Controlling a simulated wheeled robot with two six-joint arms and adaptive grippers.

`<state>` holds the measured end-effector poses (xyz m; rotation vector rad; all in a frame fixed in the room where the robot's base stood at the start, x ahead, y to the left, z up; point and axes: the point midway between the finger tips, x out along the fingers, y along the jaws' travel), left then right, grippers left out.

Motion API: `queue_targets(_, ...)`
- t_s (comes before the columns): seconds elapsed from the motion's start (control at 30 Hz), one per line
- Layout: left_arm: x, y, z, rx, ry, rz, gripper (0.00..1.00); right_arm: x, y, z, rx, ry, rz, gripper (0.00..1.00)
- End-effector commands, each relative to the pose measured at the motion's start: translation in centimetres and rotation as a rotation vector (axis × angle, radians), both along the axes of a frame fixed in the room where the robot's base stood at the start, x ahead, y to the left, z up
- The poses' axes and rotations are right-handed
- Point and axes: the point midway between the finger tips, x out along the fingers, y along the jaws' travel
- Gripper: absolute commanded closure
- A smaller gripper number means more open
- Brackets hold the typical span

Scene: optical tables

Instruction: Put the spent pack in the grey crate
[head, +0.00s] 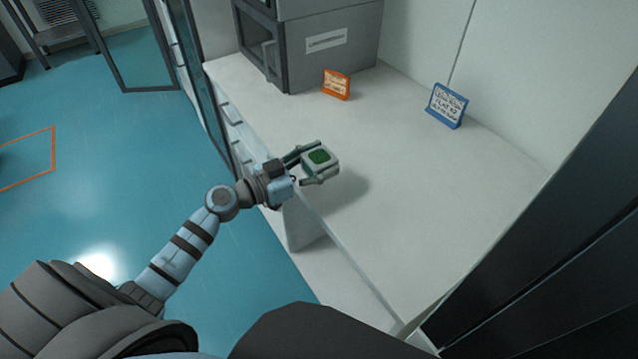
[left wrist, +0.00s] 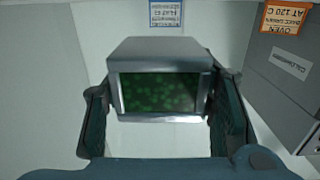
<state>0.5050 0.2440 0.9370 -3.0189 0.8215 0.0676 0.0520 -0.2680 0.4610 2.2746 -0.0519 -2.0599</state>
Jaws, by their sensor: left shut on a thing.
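The pack is a small grey-white block (head: 319,160) with a green speckled face. My left gripper (head: 313,164) is shut on it and holds it above the white bench top, near the front edge; a shadow lies on the bench to its right. In the left wrist view the pack (left wrist: 158,82) sits between the two fingers (left wrist: 158,115), green face toward the camera. I cannot tell from its look whether it is spent. No grey crate shows in either view. My right gripper is not in view.
The white bench (head: 440,200) is mostly clear. A grey oven-like box (head: 330,45) stands at its far end. An orange sign (head: 337,84) and a blue sign (head: 447,105) stand on the bench. A glass door (head: 200,90) stands along the bench's left side.

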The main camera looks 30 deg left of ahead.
Motion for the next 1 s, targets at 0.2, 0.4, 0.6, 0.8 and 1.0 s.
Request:
queue_targets(0.2, 0.0, 0.0, -4.1, -0.001, 0.001, 0.0, 0.81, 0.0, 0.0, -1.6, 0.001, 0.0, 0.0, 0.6)
queue_targets(0.4, 0.0, 0.0, -4.3, 0.001, -0.003, 0.0, 0.81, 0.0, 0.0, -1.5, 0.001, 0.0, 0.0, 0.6)
queue_targets(0.6, 0.0, 0.0, -4.6, 0.001, -0.003, 0.0, 0.81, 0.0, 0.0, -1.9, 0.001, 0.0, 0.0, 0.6)
queue_targets(0.8, 0.0, 0.0, -4.5, 0.001, -0.002, 0.0, 0.29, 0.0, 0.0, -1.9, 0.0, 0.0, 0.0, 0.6)
queue_targets(1.0, 0.0, 0.0, -4.5, 0.001, -0.002, 0.0, 0.29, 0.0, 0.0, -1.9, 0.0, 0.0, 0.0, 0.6)
